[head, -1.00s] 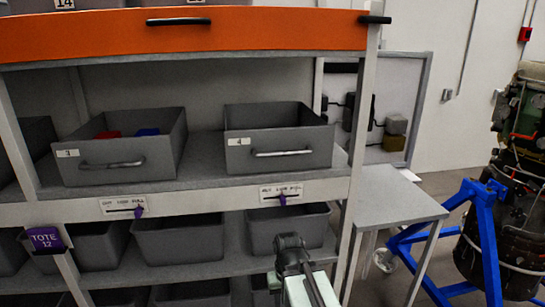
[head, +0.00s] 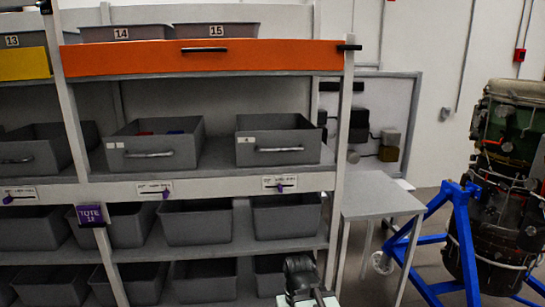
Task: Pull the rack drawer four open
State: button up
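Drawer four (head: 245,158) is a grey open-topped drawer with a metal bar handle and a small white label. It sits on the middle shelf of the rack, at its right end. The label's number is too small to read now, but showed as 4 a second ago. The handle faces me and nothing touches it. My gripper (head: 303,268) is dark and shows at the bottom of the view, below and in front of the drawer, well apart from it. Its fingers cannot be made out.
Another grey drawer (head: 150,160) holding red and blue items sits to the left. An orange drawer front (head: 200,60) spans the shelf above. Grey totes (head: 288,220) fill the lower shelves. A side table (head: 375,195) and a blue turbine stand (head: 464,235) are at the right.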

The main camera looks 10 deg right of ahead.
aim_at(261, 140)
jog(key=z, duration=0.15)
jog(key=i, duration=0.9)
jog(key=z, duration=0.25)
jog(key=k, duration=1.15)
jog(key=u, duration=1.1)
jog(key=i, duration=1.35)
jog(key=z, duration=0.1)
